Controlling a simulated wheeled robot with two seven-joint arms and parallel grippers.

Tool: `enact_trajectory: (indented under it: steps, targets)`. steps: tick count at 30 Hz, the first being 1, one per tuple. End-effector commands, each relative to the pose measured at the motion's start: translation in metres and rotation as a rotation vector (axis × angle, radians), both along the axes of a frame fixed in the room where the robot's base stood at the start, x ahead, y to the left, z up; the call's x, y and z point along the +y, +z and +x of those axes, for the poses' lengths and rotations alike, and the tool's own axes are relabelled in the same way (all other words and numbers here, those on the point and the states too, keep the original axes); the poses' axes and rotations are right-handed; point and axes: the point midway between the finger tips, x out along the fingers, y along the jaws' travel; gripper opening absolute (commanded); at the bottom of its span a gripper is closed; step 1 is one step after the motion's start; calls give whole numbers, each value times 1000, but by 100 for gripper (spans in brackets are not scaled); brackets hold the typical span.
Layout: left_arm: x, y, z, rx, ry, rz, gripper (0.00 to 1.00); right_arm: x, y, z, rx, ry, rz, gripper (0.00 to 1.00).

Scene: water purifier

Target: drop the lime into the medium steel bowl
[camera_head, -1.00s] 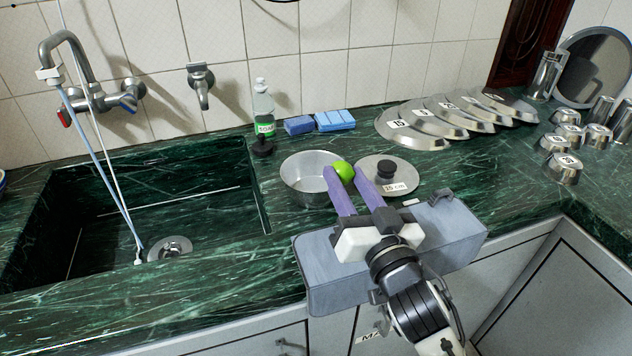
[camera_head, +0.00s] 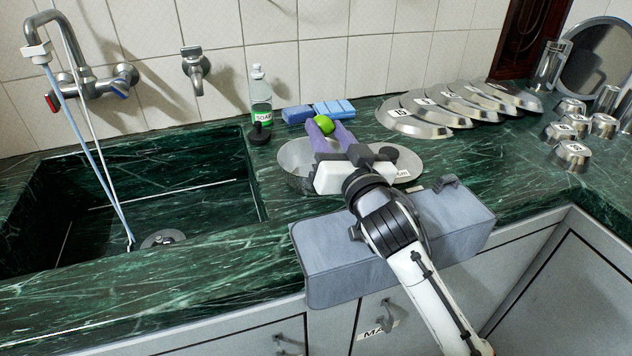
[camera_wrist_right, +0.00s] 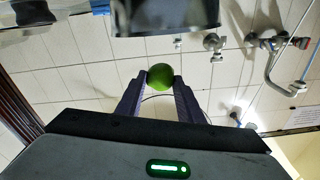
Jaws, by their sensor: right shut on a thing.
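The green lime (camera_head: 324,124) is held between the purple fingertips of my right gripper (camera_head: 328,128). It also shows in the right wrist view (camera_wrist_right: 160,75), pinched between both fingers (camera_wrist_right: 160,82). The steel bowl (camera_head: 294,160) stands on the green counter, partly hidden behind my gripper. In the head view the lime appears over the bowl's far right side, and its exact height above the bowl is hard to judge. My left gripper is not in view.
A round lid (camera_head: 408,160) lies right of the bowl. A soap bottle (camera_head: 260,100) and blue sponges (camera_head: 333,108) stand behind. The sink (camera_head: 150,200) is at left. Several steel lids (camera_head: 415,118) and small cups (camera_head: 572,155) are at right. A grey box-like pad (camera_head: 390,245) sits at the counter's front edge.

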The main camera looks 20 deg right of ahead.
Motion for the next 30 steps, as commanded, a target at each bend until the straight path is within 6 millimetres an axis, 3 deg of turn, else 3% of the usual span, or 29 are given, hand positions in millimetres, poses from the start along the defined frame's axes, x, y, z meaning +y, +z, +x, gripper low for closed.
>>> enact_trajectory:
  steps: [3, 11, 12, 16, 25, 30]
  targets:
    - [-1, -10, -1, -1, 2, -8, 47, 0, -11, 0, -2, 0, 0, 11]
    - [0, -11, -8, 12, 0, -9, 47, 0, -10, 0, -2, 0, 0, 11]
    - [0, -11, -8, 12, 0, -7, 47, 0, -10, 0, -2, 0, 0, 35]
    - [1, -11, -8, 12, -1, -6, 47, 0, -11, 0, -2, 0, 0, 56]
    - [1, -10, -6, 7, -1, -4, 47, 0, -12, -2, 0, 0, 1, 56]
    - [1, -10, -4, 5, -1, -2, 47, 0, -14, -21, 1, 0, 1, 56]
